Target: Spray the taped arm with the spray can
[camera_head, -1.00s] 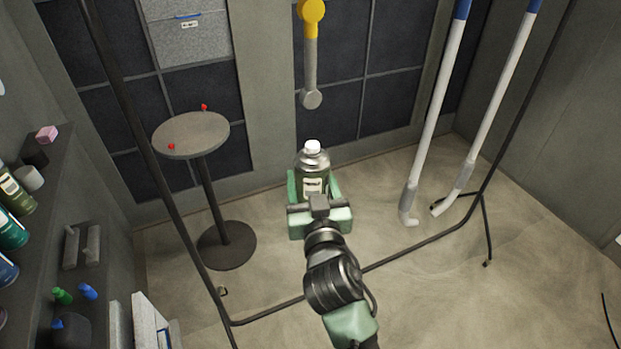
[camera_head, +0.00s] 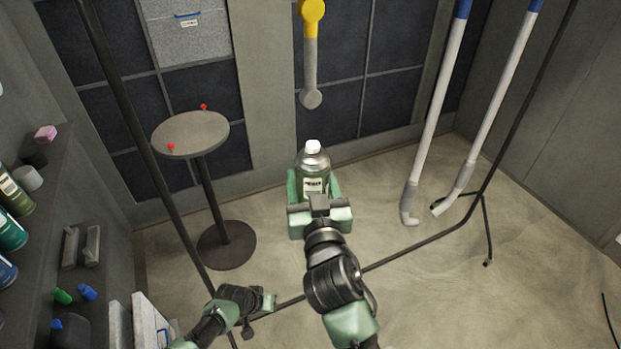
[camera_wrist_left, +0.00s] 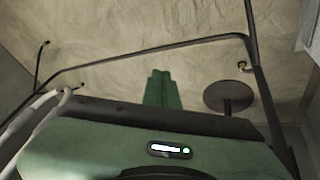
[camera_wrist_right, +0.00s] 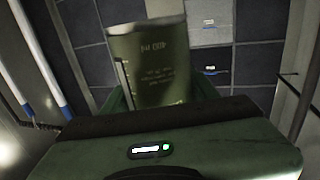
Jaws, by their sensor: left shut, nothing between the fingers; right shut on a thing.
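The spray can (camera_head: 313,168), dark green and silver with a white nozzle cap and a label, stands upright in my right gripper (camera_head: 318,195), which is shut on it. The can also fills the middle of the right wrist view (camera_wrist_right: 155,65). A hanging arm (camera_head: 310,60), yellow at the top and grey below, ends in a round grey tip above and beyond the can, apart from it. Two white rods with blue bands and grey lower ends (camera_head: 435,110) (camera_head: 500,100) hang at the right. My left gripper (camera_head: 266,302) is shut and empty low in the head view; its closed fingers show in the left wrist view (camera_wrist_left: 162,88).
A small round table (camera_head: 190,133) with two red pieces stands at the left. A shelf (camera_head: 95,190) with cans and caps runs along the left edge. A thin black frame (camera_head: 420,246) crosses the floor and rises on both sides. Floor at the right is mostly open.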

